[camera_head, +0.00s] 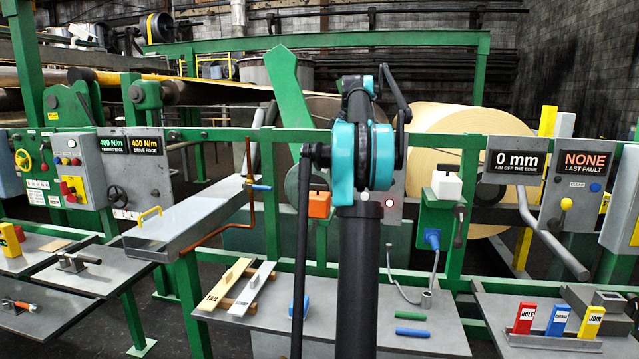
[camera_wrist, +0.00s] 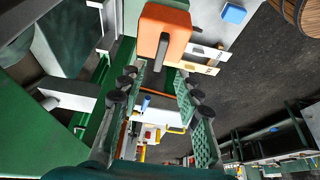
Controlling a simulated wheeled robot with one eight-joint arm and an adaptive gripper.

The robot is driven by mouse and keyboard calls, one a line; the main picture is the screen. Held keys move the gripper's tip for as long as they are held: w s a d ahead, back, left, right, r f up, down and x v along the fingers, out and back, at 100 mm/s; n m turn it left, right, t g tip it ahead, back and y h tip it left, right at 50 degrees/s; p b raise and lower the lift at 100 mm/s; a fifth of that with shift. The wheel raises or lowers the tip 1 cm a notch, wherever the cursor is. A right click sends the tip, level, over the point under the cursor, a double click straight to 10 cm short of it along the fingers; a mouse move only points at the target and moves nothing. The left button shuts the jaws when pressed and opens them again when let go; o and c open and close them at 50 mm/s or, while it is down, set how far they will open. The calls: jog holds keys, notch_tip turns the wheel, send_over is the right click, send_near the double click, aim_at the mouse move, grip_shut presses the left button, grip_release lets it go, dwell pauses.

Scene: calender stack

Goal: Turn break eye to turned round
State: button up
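An orange block (camera_head: 319,204) stands on a post just left of my arm in the head view. It has a small dark knob on top. In the wrist view an orange block (camera_wrist: 166,32) with a dark stub on its face is at the top centre, just beyond the fingertips. It may be the break eye; no label shows on it. My gripper (camera_wrist: 163,80) is open, with its two green padded fingers apart and nothing seen between them. In the head view my gripper is hidden or cannot be made out behind my arm.
A white-topped green box (camera_head: 446,186) stands right of my arm. A green rail (camera_head: 300,137) runs behind. A grey table (camera_head: 340,325) below bears labelled boards (camera_head: 227,284) and blue and green rods. A large tan roll (camera_head: 440,140) is behind.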

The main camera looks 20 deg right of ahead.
aim_at(318, 185)
jog(key=x, duration=0.7)
jog(key=shift+f, duration=0.25)
grip_shut()
